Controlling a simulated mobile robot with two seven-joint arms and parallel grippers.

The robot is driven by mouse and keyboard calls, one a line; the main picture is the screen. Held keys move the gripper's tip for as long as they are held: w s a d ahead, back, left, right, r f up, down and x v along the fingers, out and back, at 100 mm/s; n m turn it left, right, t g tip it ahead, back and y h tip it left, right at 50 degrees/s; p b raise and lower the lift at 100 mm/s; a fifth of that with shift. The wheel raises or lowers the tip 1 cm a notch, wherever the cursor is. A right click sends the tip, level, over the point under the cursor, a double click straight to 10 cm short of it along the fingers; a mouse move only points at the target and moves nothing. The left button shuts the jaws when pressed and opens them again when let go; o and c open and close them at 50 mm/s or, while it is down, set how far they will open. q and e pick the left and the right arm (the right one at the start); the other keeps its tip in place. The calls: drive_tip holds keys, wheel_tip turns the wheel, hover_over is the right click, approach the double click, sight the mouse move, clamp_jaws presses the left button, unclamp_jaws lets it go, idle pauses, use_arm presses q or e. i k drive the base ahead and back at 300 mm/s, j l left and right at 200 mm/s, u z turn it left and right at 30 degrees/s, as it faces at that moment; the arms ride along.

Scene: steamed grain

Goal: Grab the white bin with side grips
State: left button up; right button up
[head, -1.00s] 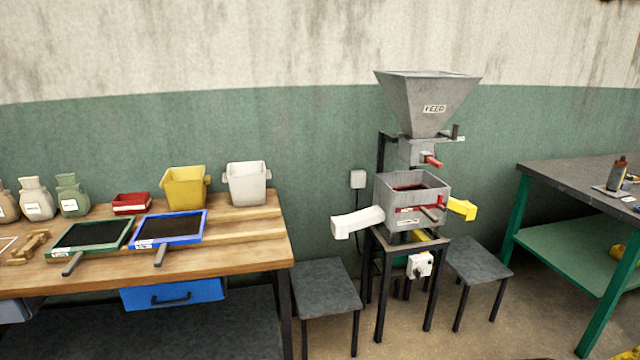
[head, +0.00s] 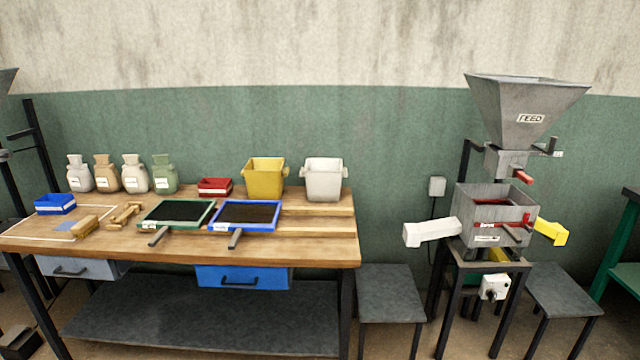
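The white bin (head: 324,181) stands upright at the back right of the wooden workbench (head: 300,248). It has small grips on its left and right sides near the rim. A yellow bin (head: 264,178) of similar shape stands just left of it, with a narrow gap between them. Neither of my grippers is in the head view.
Blue-framed (head: 246,216) and green-framed (head: 177,215) sieves lie in front of the bins. A red tray (head: 215,187) and several sacks (head: 135,173) stand further left. Right of the bench are a grey stool (head: 390,293) and the feed machine (head: 497,213) with its white chute (head: 431,232).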

sight(323, 176)
drive_tip(key=i+u, duration=0.25)
drive_tip(key=i, duration=0.2)
drive_tip(key=i+l+u, duration=0.2)
drive_tip(key=i, duration=0.25)
